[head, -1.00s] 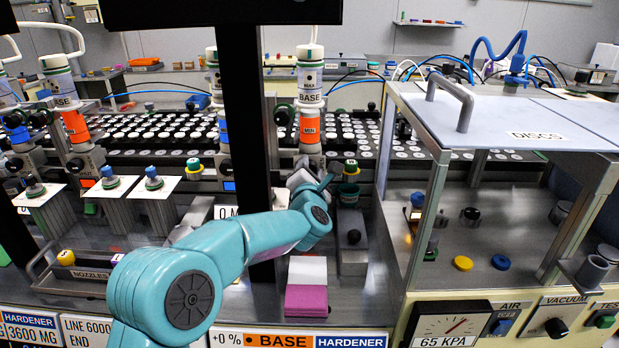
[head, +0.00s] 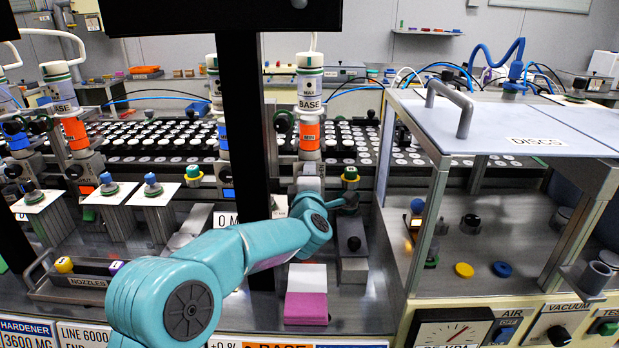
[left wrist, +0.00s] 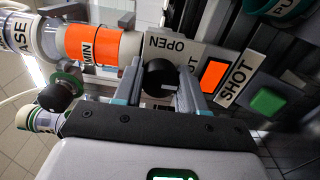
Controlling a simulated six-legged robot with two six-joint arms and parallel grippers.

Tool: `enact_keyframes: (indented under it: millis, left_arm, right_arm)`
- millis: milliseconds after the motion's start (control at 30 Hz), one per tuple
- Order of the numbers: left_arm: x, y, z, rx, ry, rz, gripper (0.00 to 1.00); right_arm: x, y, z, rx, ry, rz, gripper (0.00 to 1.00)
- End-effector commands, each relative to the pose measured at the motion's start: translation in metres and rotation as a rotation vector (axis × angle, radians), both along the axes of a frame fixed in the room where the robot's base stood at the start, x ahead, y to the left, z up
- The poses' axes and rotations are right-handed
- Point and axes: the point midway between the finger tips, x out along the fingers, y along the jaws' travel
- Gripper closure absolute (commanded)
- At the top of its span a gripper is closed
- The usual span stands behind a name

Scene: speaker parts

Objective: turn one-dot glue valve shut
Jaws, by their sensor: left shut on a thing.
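The black round valve knob (left wrist: 158,78) shows in the left wrist view, on a pale block below the orange band of the BASE cartridge (left wrist: 92,47). My left gripper (left wrist: 160,72) is shut on this knob, one finger on each side. An OPEN label (left wrist: 168,43) lies beside the knob, and another label is partly hidden by a finger. In the head view my left gripper (head: 333,197) is at the foot of the upright BASE cartridge (head: 310,92), and the arm hides the knob there. The knob's dot mark cannot be made out. My right gripper is not in view.
A black post (head: 243,130) stands just left of the cartridge. A green SHOT button (left wrist: 267,102) is near the gripper. A clear-sided DISCS enclosure (head: 500,125) stands right. A white and magenta block (head: 306,306) lies in front.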

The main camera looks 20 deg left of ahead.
Motion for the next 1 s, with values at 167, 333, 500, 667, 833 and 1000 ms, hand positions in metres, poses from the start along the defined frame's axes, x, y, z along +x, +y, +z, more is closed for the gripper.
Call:
enact_keyframes:
  millis: [167, 333, 500, 667, 833, 1000]
  left_arm:
    - [0.0002, -0.0013, 0.0044, 0.029, -0.001, -0.003, 0.9]
    - [0.0002, -0.0014, 0.0043, 0.035, 0.001, -0.003, 0.9]
    - [0.0002, -0.0014, 0.0043, 0.034, 0.001, -0.003, 0.9]
    - [0.0002, -0.0017, 0.004, 0.034, 0.001, -0.003, 0.35]
    - [0.0001, -0.0009, 0.0021, 0.032, 0.005, -0.002, 0.35]
    - [-0.002, -0.0012, 0.001, 0.031, 0.006, -0.001, 0.35]
  right_arm:
    - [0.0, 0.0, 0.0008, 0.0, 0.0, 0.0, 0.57]
    - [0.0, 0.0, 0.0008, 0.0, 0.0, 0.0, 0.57]
    - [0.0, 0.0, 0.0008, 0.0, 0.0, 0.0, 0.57]
    - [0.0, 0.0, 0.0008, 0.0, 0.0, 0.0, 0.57]
    - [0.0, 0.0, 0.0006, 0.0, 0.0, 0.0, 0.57]
    - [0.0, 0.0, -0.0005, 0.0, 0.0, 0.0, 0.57]
